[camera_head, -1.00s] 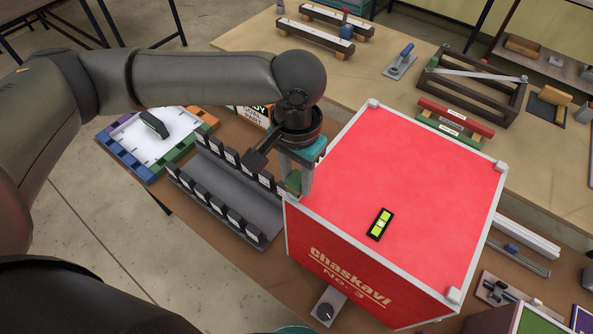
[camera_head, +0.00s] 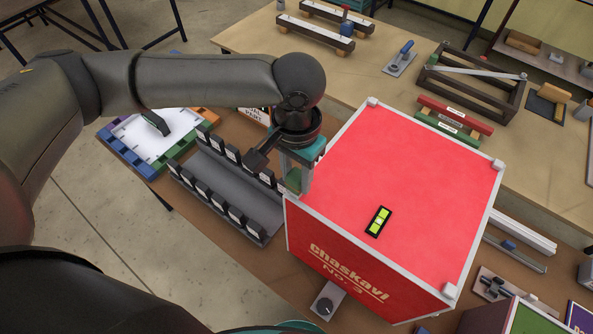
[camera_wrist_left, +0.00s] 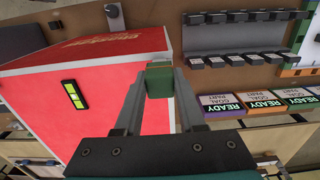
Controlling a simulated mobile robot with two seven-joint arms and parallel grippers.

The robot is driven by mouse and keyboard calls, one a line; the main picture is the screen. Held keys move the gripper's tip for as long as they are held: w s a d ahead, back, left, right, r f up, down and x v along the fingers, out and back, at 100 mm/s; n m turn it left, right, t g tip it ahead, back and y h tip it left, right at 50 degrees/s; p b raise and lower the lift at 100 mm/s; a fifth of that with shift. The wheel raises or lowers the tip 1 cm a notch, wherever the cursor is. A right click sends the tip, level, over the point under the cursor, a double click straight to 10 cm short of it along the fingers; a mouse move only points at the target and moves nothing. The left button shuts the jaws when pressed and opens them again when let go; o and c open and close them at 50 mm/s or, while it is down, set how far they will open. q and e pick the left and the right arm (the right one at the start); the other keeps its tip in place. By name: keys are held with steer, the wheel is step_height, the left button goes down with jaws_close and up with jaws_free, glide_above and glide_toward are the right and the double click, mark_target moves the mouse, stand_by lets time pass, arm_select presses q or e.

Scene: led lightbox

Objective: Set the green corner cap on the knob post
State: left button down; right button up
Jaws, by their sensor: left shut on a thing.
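My left gripper (camera_head: 297,178) is shut on the green corner cap (camera_head: 292,180), beside the near-left upper corner of the big red lightbox (camera_head: 420,170). In the left wrist view the cap (camera_wrist_left: 160,79) sits between the fingertips (camera_wrist_left: 160,80), with the red box behind and to the left. The knob post, a grey plate with a black round knob (camera_head: 325,305), stands low at the front of the box. It also shows at the top of the left wrist view (camera_wrist_left: 113,12). The box's other visible top corners carry pale caps. My right gripper is not in view.
A dark rack (camera_head: 240,190) with several black clips stands left of the box. Behind it is a white tray with a coloured border (camera_head: 135,133). A yellow-green level vial (camera_head: 378,221) lies on the box top. Tools and rails (camera_head: 470,95) lie on the back table.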

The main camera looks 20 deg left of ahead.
arm_select(q)
steer(key=shift+f, duration=1.45)
steer(key=shift+c, duration=2.1)
jaws_free()
step_height(320, 180, up, 3)
steer(key=p, duration=0.2)
steer(key=shift+f+p, duration=0.1)
steer(key=shift+p, duration=0.25)
steer(key=shift+r, duration=2.55)
